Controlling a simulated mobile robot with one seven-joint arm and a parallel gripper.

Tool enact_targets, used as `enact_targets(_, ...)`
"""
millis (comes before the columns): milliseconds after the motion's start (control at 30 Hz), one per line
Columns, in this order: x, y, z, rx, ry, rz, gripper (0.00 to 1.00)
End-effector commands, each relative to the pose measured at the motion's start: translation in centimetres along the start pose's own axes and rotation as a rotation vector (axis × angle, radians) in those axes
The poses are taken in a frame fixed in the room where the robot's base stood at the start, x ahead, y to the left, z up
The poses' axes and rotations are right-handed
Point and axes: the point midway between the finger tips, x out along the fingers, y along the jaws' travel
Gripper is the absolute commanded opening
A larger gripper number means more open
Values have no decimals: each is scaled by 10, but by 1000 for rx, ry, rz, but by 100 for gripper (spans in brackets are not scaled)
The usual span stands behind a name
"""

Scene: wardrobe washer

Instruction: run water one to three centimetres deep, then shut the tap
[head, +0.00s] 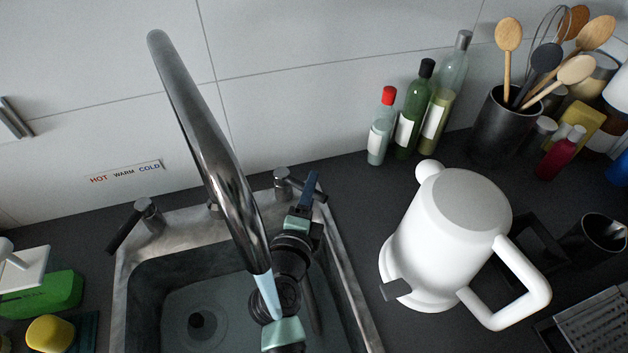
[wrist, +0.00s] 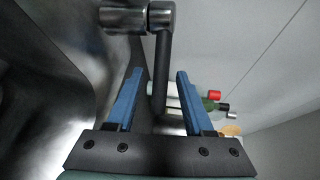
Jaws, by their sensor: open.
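The chrome spout (head: 205,145) arches over the steel sink (head: 135,283). A pale blue stream of water (head: 267,297) comes from its end. The sink's floor looks greenish around a dark round drain (head: 197,320); I cannot tell the water depth. The left tap (head: 147,213), with a black lever, stands at the back left of the rim. The right tap (head: 282,184) is at the back right. My gripper (head: 312,186) is at the right tap. In the wrist view, the right tap's black lever (wrist: 161,75) lies between the open blue fingers (wrist: 158,95), with gaps visible.
A HOT WARM COLD label (head: 125,172) is on the wall. A white jug (head: 437,235), bottles (head: 412,110) and a utensil pot (head: 500,125) stand right of the sink. A yellow sponge (head: 50,334) and green box (head: 45,293) are at the left.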

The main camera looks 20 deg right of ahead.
Motion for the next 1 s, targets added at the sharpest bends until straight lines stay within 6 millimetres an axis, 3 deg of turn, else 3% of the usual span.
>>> enact_targets(200,28,0,0,1,1,-1,52)
enact_targets(600,34,0,0,1,0,0,52)
enact_targets(900,34,0,0,1,0,0,0)
enact_targets(1000,34,0,0,1,0,0,0)
